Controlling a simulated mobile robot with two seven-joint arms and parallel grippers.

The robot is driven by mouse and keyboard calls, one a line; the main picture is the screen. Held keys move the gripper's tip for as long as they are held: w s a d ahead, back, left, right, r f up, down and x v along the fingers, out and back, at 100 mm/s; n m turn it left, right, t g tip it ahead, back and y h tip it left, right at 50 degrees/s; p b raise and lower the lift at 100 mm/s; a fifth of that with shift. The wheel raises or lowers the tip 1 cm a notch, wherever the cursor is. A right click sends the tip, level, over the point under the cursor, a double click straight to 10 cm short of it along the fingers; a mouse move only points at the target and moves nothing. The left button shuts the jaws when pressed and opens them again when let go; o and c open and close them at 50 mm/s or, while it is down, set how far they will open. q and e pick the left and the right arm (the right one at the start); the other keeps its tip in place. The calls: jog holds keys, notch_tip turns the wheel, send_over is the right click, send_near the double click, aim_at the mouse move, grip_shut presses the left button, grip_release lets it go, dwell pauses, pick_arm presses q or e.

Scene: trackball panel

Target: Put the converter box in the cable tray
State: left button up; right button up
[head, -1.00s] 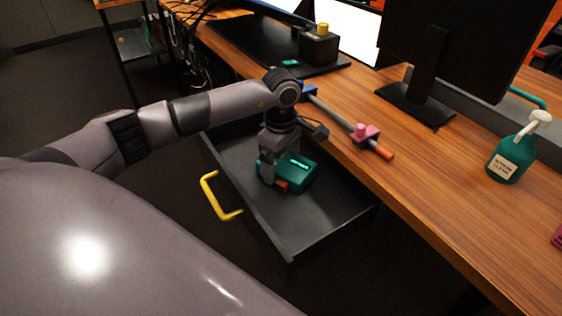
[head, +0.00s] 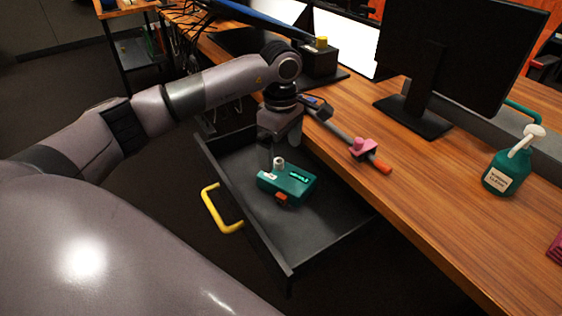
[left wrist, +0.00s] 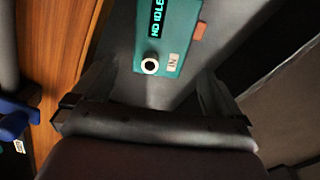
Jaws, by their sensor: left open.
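The teal converter box (head: 301,187) lies on the floor of a dark, pulled-out tray (head: 300,235) with a yellow handle, below the desk edge. It has a lit display, a round pale connector on top and an orange part at its side. In the left wrist view the box (left wrist: 178,38) shows the display, the connector and an "IN" label. My left gripper (head: 284,148) is open and empty, above the box and apart from it. My right gripper is not in view.
The wooden desk (head: 440,190) runs along the tray's right side. On it are a bar with a pink clamp (head: 362,147), a black monitor (head: 445,60), a dark box with a yellow knob (head: 319,60) and a teal spray bottle (head: 508,168). The tray floor in front of the box is clear.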

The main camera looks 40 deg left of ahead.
aim_at(281, 173)
pick_arm(q)
jog(key=shift+r, duration=1.95)
